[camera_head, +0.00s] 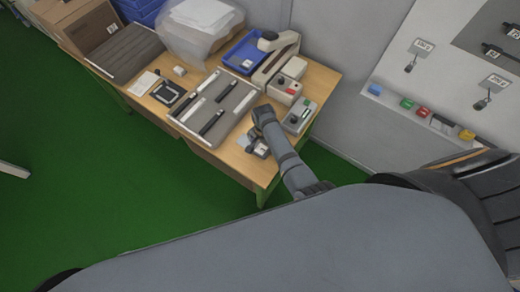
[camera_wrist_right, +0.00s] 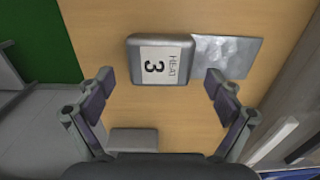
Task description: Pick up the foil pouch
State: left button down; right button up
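The foil pouch (camera_wrist_right: 226,56) is a flat, silvery, crinkled sheet on the wooden table, at the upper right in the right wrist view. In the head view the pouch (camera_head: 243,141) is a small pale patch beside my right gripper (camera_head: 256,147). In the right wrist view my right gripper (camera_wrist_right: 160,80) is open and empty, its fingers apart on either side of the labelled block's near side. The pouch lies beyond the right finger. My left gripper is not in view.
A tray with several bars (camera_head: 188,124) lies left of my right gripper. Control boxes (camera_head: 299,116) stand to its right, and a blue bin (camera_head: 230,64) is behind. A second grey block (camera_wrist_right: 133,141) sits near the gripper's base. The table's front edge is close.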

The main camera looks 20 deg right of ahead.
jog(key=shift+s+a+r, duration=0.1)
jog(key=shift+s+a, duration=0.05)
jog(key=c, duration=0.9)
jog(key=shift+c, duration=1)
